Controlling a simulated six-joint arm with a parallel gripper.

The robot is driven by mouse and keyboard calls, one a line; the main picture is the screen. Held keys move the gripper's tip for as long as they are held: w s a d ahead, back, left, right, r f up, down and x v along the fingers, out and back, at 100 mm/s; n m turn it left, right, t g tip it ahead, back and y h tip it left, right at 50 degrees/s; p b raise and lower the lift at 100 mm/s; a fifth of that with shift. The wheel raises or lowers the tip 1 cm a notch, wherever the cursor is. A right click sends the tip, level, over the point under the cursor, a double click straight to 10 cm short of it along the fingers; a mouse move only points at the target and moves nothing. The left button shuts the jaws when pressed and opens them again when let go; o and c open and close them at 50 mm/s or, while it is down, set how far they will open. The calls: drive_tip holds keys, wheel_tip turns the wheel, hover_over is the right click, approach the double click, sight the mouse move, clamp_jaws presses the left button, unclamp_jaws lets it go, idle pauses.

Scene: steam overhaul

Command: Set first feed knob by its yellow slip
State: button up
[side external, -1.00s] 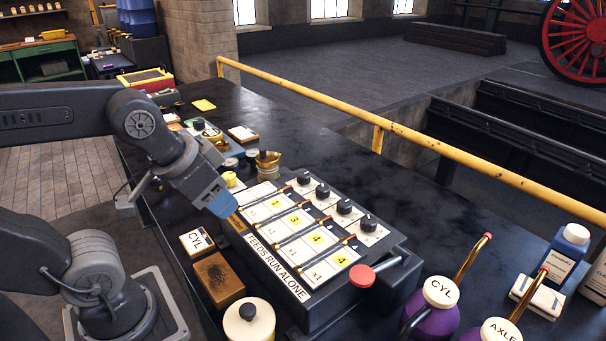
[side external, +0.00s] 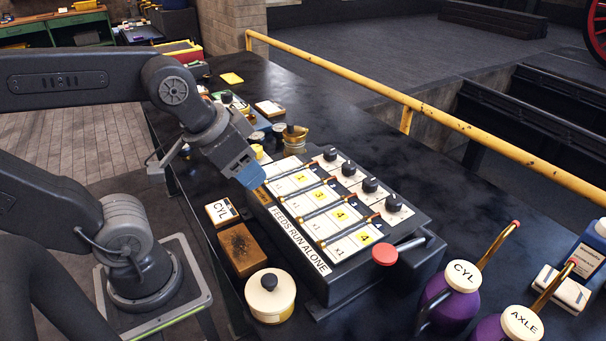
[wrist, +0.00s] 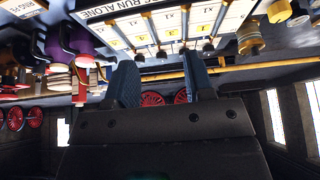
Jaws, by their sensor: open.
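The feed box (side external: 317,277), labelled FEEDS RUN ALONE, carries a row of dark knobs, including the far-end knob (side external: 330,154) and the near-end knob (side external: 393,202). White strips beside them hold yellow slips. The far-end slip (side external: 301,179) has a digit too small to read surely; the near-end slip (side external: 364,238) reads 4. Which feed is first is not marked legibly. My gripper (side external: 250,180) is open and empty, above the box's far-left corner and apart from the knobs. The wrist view shows its two fingers (wrist: 160,78) spread, with the knobs (wrist: 185,50) beyond them.
A red-topped lever (side external: 384,254) sticks out at the box's near end. A CYL block (side external: 222,211), brown block (side external: 241,250) and cream pot (side external: 270,297) stand left of it. Purple oil cans (side external: 452,300) stand at right. A yellow rail (side external: 420,121) runs behind.

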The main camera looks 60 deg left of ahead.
drive_tip(key=shift+o, duration=1)
drive_tip(key=w+a+r+g, duration=0.1)
drive_tip(key=w+a+r, duration=0.1)
drive_tip(key=w+r, duration=0.2)
drive_tip(key=w, duration=0.3)
drive_tip(key=shift+w+g, duration=0.2)
drive_tip(key=shift+g, duration=0.1)
drive_tip(key=g, duration=0.4)
hover_over(330, 150)
wheel_tip(330, 150, down, 3)
drive_tip(key=shift+n, duration=0.3)
wheel_tip(330, 150, down, 13)
drive_tip(key=shift+r, duration=0.1)
drive_tip(key=c, duration=0.9)
